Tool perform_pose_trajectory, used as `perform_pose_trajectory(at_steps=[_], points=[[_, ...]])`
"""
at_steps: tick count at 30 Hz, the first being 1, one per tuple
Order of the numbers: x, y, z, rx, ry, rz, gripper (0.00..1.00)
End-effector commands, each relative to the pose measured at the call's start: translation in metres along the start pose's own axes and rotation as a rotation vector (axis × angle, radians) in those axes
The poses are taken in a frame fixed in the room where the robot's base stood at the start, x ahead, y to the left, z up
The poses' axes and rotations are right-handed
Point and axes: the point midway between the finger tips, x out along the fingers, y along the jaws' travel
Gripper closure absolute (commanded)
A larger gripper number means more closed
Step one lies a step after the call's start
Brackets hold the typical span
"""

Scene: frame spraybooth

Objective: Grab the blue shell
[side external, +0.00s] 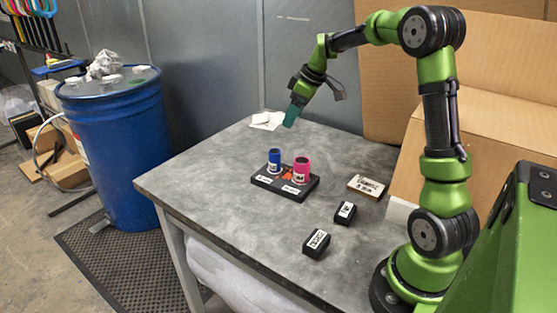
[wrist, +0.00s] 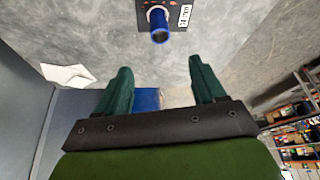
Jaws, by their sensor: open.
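The blue shell (side external: 274,160) is a small upright cylinder on the left part of a black holder (side external: 262,183) on the grey table. A wider pink shell (side external: 301,170) stands on the same holder to its right. In the wrist view the blue shell (wrist: 159,26) shows at the top centre, beyond my fingertips, and the pink shell is out of sight. My gripper (side external: 290,117) is above the table, behind and higher than the holder, and apart from both shells. In the wrist view its two green fingers (wrist: 160,80) are spread with nothing between them.
Two black labelled blocks (side external: 345,213) (side external: 316,243) and a flat labelled piece (side external: 367,186) lie right of the holder. A crumpled white cloth (side external: 267,119) lies at the back edge. Cardboard boxes (side external: 485,150) stand at the right. A blue barrel (side external: 117,150) stands left of the table.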

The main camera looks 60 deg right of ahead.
Motion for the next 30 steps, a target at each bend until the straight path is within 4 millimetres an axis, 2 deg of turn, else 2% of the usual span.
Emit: perform_pose_trajectory(at_steps=[5, 12, 18, 26, 30], points=[[0.018, -0.002, 0.002, -0.041, -0.006, -0.008, 0.31], [0.070, -0.003, 0.002, -0.040, -0.007, -0.010, 0.31], [0.106, -0.003, 0.001, -0.038, -0.005, -0.007, 0.31], [0.125, -0.002, 0.001, -0.038, -0.004, -0.005, 0.31], [0.147, -0.001, 0.001, -0.038, -0.005, -0.006, 0.31]])
